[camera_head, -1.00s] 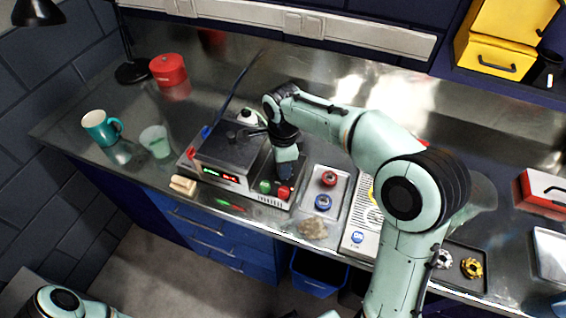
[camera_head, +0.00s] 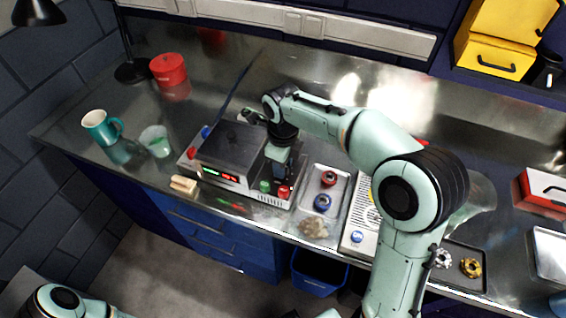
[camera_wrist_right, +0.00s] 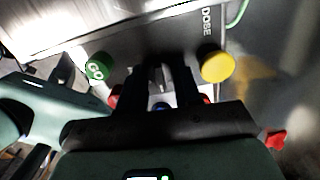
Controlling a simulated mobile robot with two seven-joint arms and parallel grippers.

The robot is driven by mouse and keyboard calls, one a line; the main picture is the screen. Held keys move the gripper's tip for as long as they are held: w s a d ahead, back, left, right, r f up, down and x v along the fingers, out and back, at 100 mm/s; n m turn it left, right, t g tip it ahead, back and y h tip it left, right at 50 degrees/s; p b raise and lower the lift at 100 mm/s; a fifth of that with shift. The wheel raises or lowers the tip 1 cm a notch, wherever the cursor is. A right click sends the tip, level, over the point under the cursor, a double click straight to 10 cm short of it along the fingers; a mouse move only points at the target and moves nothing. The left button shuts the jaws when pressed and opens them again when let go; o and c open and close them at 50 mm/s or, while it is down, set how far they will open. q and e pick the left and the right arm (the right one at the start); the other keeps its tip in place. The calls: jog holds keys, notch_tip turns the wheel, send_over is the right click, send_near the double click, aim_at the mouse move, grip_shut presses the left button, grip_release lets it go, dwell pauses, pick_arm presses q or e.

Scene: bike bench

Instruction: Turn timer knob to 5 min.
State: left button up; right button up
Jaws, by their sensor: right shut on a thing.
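The bench device (camera_head: 226,141) has a dark top and a lit red and green display (camera_head: 220,175) on its front. My right gripper (camera_head: 284,183) points down at its right-hand panel, behind the green button (camera_head: 264,186) and red button (camera_head: 284,193). In the right wrist view, the gripper (camera_wrist_right: 160,84) is shut on the timer knob (camera_wrist_right: 157,76), which is mostly hidden between the dark fingers. The green GO button (camera_wrist_right: 98,67) and the yellow DOSE knob (camera_wrist_right: 217,66) stand either side. The knob's pointer and scale cannot be read. My left gripper is out of view.
A tray with a red-and-black part (camera_head: 328,179) and a blue one (camera_head: 322,202) lies right of the device. A small beige block (camera_head: 184,185) lies in front.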

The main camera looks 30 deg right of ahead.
dwell(0.4)
jog(key=o, duration=1)
jog(key=shift+o, duration=0.2)
